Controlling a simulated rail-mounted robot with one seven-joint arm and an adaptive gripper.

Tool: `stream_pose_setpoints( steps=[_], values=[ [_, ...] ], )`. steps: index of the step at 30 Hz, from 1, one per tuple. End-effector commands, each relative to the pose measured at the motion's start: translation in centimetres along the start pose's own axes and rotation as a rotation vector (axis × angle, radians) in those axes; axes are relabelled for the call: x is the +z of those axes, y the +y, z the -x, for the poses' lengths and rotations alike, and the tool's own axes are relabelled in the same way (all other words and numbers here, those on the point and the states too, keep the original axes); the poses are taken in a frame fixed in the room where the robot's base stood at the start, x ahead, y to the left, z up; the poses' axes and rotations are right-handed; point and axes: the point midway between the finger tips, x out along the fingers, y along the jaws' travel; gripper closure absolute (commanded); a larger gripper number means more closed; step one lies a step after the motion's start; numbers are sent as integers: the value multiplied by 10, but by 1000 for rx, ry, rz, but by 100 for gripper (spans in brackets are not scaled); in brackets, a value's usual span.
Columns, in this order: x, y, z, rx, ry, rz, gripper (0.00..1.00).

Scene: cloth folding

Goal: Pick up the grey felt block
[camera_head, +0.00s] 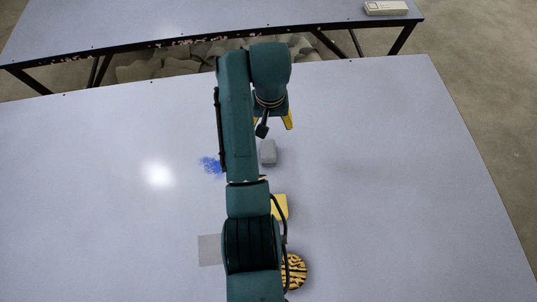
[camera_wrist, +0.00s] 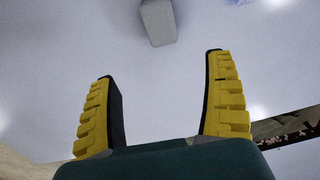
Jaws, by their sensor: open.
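The grey felt block (camera_head: 268,152) lies on the pale table, just right of my arm in the head view. In the wrist view the grey felt block (camera_wrist: 158,22) is at the top centre, beyond the fingertips and cut by the picture's edge. My gripper (camera_wrist: 163,66) is open, with its yellow fingers wide apart and nothing between them. In the head view my gripper (camera_head: 274,122) is just behind the block, apart from it, and partly hidden by my own arm.
A blue mark (camera_head: 210,165) is left of my arm. A yellow object (camera_head: 280,206), a yellow-and-black striped round thing (camera_head: 297,271) and a grey square (camera_head: 209,250) lie nearer, partly behind my arm. The table's right side (camera_head: 400,180) is clear. A second table (camera_head: 180,20) stands behind.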

Motion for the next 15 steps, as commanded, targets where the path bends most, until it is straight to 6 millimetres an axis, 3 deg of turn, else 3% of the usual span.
stream_pose_setpoints(
  steps=[5,15],
  values=[
    [6,-1,-28,1,-34,1,15],
    [7,-1,-106,1,-29,1,15]
  ],
)
